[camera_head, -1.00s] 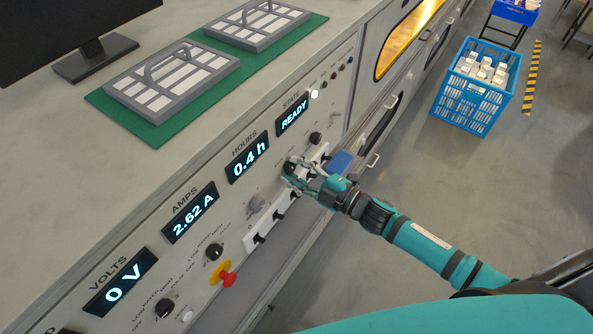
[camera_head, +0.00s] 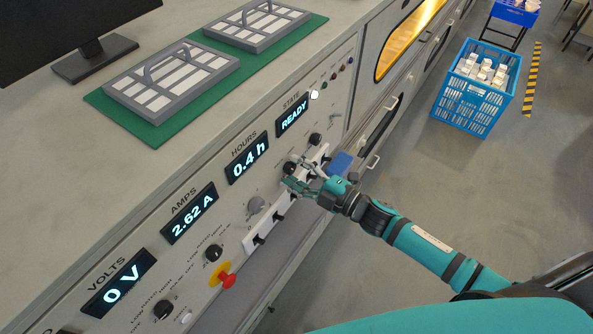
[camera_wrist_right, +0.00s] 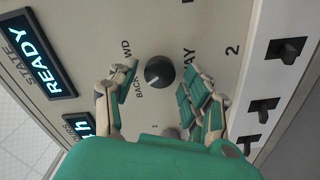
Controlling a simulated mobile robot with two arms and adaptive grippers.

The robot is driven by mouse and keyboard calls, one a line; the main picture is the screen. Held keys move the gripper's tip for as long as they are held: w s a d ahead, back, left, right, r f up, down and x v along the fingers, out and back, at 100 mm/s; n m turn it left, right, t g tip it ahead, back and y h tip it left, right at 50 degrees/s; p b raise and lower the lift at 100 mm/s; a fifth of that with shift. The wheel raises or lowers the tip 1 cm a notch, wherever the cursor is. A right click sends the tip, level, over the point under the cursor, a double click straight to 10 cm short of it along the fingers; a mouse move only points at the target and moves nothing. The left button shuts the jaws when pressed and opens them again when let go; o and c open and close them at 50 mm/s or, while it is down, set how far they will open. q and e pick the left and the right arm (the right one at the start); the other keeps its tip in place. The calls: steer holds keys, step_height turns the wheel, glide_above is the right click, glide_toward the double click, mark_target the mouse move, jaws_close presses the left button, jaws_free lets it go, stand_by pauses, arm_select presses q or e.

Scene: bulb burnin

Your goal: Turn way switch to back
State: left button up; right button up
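The way switch is a round black knob (camera_wrist_right: 159,72) on the grey panel, with BACK, FWD and WAY lettering around it. A pale mark on the knob points to the lower left, toward the BACK lettering. The knob (camera_head: 290,167) also shows in the head view, close to my right fingertips. My right gripper (camera_wrist_right: 160,82) is open, with one finger on each side of the knob. Gaps show between the knob and both fingers in the wrist view. The right gripper (camera_head: 294,173) reaches in from the right in the head view. My left gripper is not in view.
A white strip of black toggle switches (camera_wrist_right: 262,105) runs close beside the right finger. A grey knob (camera_head: 255,205) and a red emergency button (camera_head: 229,281) are farther left along the panel. The READY display (camera_head: 292,115) is above. A blue crate (camera_head: 470,104) stands on the floor.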

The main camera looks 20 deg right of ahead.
steer(key=v, duration=1.2)
steer(key=shift+d, duration=0.1)
stand_by(0.4)
steer(key=s+d+f+m+g+h, duration=0.1)
steer(key=s+d+f+m+h, duration=0.2)
steer(key=f, duration=0.7)
steer(key=s+d+f+m+g+h, duration=0.2)
steer(key=d+f+m+h, duration=0.25)
steer(key=f, duration=0.55)
steer(key=s+d+f+m+g+h, duration=0.15)
steer(key=f+m, duration=0.25)
steer(key=f, duration=0.6)
steer(key=s+a+f+m+g, duration=0.2)
steer(key=s+f, duration=0.4)
steer(key=s, duration=0.3)
steer(key=s+a+f+m+g+h, duration=0.1)
steer(key=s+a+f+m+g, duration=0.1)
steer(key=s+f, duration=0.4)
steer(key=s+a+f+m+g+h, duration=0.1)
steer(key=s+f, duration=0.5)
steer(key=s, duration=0.6)
steer(key=shift+s+a+f+m+g, duration=0.15)
steer(key=shift+a+m+g, duration=0.9)
steer(key=shift+g, duration=0.8)
steer(key=shift+a, duration=0.2)
